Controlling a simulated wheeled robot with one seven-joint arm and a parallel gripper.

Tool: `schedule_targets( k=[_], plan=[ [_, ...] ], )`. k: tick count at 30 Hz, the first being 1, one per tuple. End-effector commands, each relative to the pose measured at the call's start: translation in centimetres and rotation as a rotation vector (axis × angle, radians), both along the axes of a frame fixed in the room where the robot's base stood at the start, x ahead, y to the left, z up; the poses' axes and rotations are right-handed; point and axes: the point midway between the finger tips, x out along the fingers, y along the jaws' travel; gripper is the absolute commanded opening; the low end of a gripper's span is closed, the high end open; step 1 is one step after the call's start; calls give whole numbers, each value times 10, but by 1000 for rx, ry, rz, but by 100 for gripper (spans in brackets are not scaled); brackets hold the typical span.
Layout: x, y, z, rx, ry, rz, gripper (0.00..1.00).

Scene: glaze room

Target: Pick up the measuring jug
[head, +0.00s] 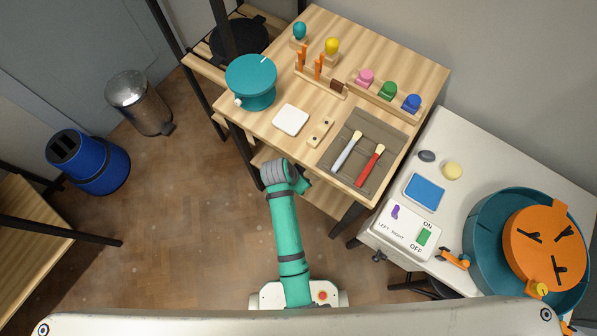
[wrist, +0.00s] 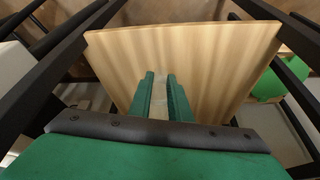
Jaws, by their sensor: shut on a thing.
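My gripper (wrist: 160,98) shows in the wrist view, with its two green fingers close together around a narrow pale thing (wrist: 159,84). Only a strip of this thing shows between the fingers. It is probably part of the measuring jug, but its full shape is hidden. A wooden board (wrist: 225,65) lies behind the fingers. In the head view my arm reaches to the front of the wooden table, and my fingers are hidden there. No whole measuring jug can be made out in either view.
A white counter (head: 455,130) stands right. A blue bin (head: 90,165) and metal bin (head: 138,100) stand left. Floor between is clear.

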Motion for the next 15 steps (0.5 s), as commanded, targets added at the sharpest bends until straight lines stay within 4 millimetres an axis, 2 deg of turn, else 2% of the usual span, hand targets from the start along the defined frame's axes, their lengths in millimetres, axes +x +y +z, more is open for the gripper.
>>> schedule_targets(
  k=[15],
  plan=[
    [-49,-17,23,0,1,7,0]
  ],
)
